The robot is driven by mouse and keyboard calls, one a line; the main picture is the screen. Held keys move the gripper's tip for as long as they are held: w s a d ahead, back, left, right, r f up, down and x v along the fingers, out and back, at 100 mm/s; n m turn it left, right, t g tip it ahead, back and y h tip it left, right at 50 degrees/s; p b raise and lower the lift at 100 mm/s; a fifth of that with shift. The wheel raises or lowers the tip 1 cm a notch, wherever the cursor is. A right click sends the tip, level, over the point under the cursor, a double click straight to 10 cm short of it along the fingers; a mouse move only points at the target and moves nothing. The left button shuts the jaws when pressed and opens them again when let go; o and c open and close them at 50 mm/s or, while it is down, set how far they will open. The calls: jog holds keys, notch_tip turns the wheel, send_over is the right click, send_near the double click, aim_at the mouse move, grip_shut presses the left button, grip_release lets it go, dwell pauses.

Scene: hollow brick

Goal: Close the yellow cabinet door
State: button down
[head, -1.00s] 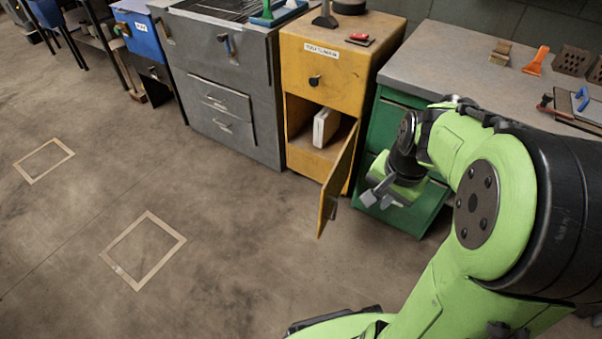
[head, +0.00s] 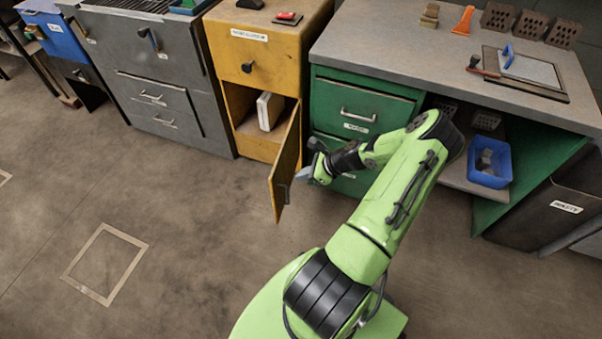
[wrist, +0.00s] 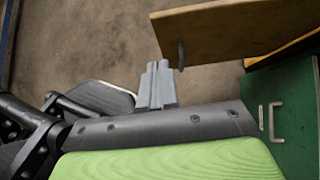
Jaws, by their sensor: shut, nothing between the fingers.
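The yellow cabinet (head: 268,60) stands between a grey cabinet and a green workbench. Its lower door (head: 285,165) stands open, swung out toward the right side, and a white block (head: 269,110) shows inside the compartment. The door also shows in the wrist view (wrist: 235,35), with its dark handle (wrist: 180,55) on the face toward the lower left. My gripper (head: 303,173) is close to the right of the door, near its outer face. In the wrist view my gripper (wrist: 158,72) is shut and empty, a little left of the handle, with a small gap between them.
The green drawers (head: 360,108) stand close on the right of the door, behind my arm. A grey cabinet (head: 150,75) stands on the left. The floor in front is clear, with a taped rectangle (head: 105,262). A blue bin (head: 490,163) sits under the bench.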

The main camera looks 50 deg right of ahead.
aim_at(272, 180)
jog(key=w+a+f, duration=0.1)
jog(key=w, duration=0.1)
jog(key=w+a+f+b, duration=0.1)
jog(key=w, duration=0.1)
jog(key=w+a+f+b, duration=0.1)
jog(key=w+f, duration=0.1)
jog(key=shift+a, duration=0.1)
jog(key=shift+w+a, duration=0.2)
jog(key=shift+w, duration=0.25)
jog(key=shift+r, duration=0.1)
